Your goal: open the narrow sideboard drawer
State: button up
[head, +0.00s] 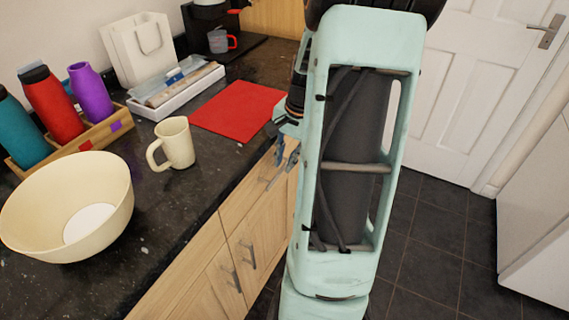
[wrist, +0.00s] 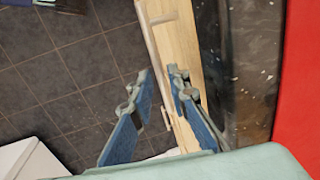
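The sideboard's light wood drawer front (head: 242,204) runs under the dark counter edge, with a slim metal bar handle (head: 273,181) on it. In the wrist view the handle (wrist: 149,38) runs lengthwise along the pale wood front. My gripper (head: 286,153) is beside the counter edge, close to the drawer front and near the handle. In the wrist view its two blue-grey fingers (wrist: 163,74) are apart, with the handle's line running between them. I see no contact with the handle. The drawer looks shut. My arm hides the front's right part.
The dark counter (head: 175,215) holds a cream bowl (head: 110,190), a mug (head: 177,143), a red mat (head: 236,110) and bottles in a wooden tray (head: 118,124). Cupboard doors (head: 250,250) lie below. Dark tiled floor (head: 435,240) is clear to the right, before a white door (head: 450,90).

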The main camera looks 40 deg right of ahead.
jog(key=shift+f, duration=0.35)
jog(key=shift+c, duration=0.7)
grip_shut()
